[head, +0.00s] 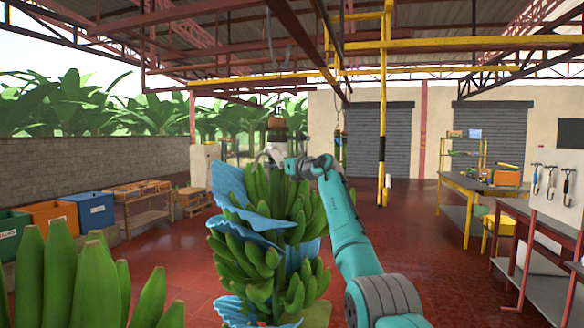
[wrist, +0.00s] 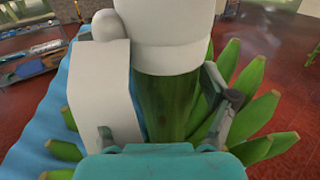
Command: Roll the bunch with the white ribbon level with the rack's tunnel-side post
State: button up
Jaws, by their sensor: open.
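A green banana bunch (head: 262,240) with blue sheets between its hands hangs upright in the middle of the head view. Its thick green stem (wrist: 172,105) shows in the wrist view below a smooth white band or collar (wrist: 168,30); I cannot tell whether this is the ribbon. My gripper (head: 276,160) is at the top of this bunch. In the wrist view my gripper (wrist: 170,100) is open, with the stem between its fingers; contact is unclear. A yellow post (head: 384,110) stands behind to the right; I cannot tell whether it is the tunnel-side post.
Another green bunch (head: 75,285) fills the lower left, close to me. Orange (head: 55,215) and blue (head: 92,208) bins line the left wall. A yellow table (head: 475,190) and a tool board (head: 555,190) stand right. Red floor (head: 410,235) is open between.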

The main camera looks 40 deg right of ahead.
send_over(301, 191)
jog(key=shift+w+d, duration=0.1)
jog(key=shift+w, duration=0.15)
dwell(0.4)
dwell(0.5)
